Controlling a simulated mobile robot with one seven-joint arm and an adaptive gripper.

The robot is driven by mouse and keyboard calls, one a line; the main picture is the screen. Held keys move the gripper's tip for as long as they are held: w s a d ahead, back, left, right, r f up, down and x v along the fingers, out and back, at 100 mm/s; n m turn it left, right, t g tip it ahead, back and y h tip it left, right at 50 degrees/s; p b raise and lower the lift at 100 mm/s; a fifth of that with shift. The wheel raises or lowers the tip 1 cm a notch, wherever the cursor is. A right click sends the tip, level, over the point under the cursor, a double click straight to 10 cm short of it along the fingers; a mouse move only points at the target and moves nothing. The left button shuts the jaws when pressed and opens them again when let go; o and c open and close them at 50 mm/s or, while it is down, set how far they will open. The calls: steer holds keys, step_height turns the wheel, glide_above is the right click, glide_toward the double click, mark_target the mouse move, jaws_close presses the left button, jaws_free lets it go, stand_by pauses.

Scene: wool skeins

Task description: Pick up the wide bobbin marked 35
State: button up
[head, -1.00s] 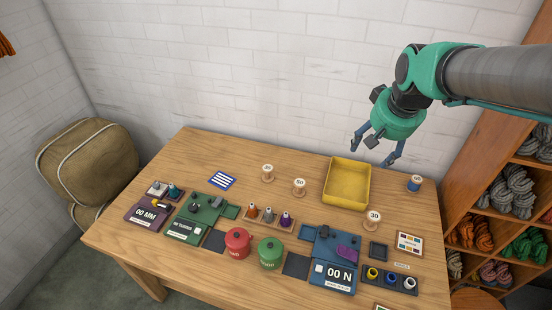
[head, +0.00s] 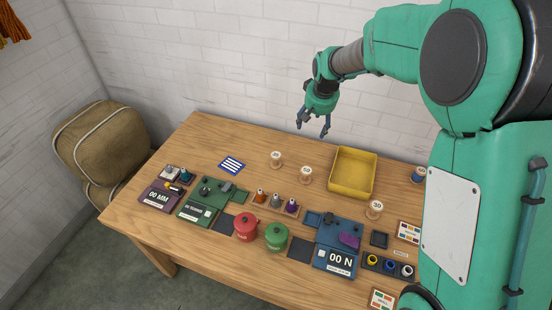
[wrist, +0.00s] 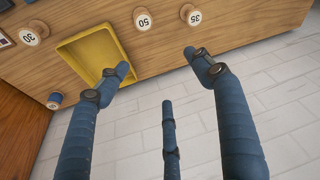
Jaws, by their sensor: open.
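The bobbin marked 35 (head: 276,160) is a small pale wooden spool standing upright towards the back of the table. In the wrist view the 35 bobbin (wrist: 194,18) is at the top, with its number upside down. The bobbin marked 50 (head: 306,176) stands just to its right in the head view; it also shows in the wrist view (wrist: 143,20). My gripper (head: 313,128) is open and empty, in the air near the back wall, above and beyond the bobbins. Its blue fingers (wrist: 155,62) are spread apart in the wrist view, touching nothing.
A yellow tray (head: 347,192) lies right of the 50 bobbin. A bobbin marked 30 (head: 375,209) stands in front of it. A blue-wound bobbin (head: 417,175) is at the right. Red and green pots (head: 276,238) and devices fill the front. Table around the 35 bobbin is mostly clear.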

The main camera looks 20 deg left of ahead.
steer(key=w+a+f+n+p, duration=0.1)
steer(key=w+a+f+p, duration=0.1)
steer(key=a+f, duration=1.2)
steer(key=shift+w+a+f+n+g+p, duration=0.3)
steer(key=shift+w+p, duration=0.1)
steer(key=shift+p, duration=0.1)
steer(key=shift+f, duration=0.1)
glide_above(276, 155)
steer(key=s, duration=0.2)
steer(key=shift+w+d+f, duration=0.1)
steer(key=shift+d+f, duration=0.05)
steer(key=shift+f, duration=1.2)
steer(key=shift+w+d+f, duration=0.1)
steer(key=shift+f, duration=1.25)
steer(key=shift+d+f, duration=0.15)
steer(key=shift+f, duration=1.2)
steer(key=shift+f, duration=0.15)
steer(key=shift+b+x, duration=0.35)
steer(key=shift+x, duration=2.1)
steer(key=c, duration=1.2)
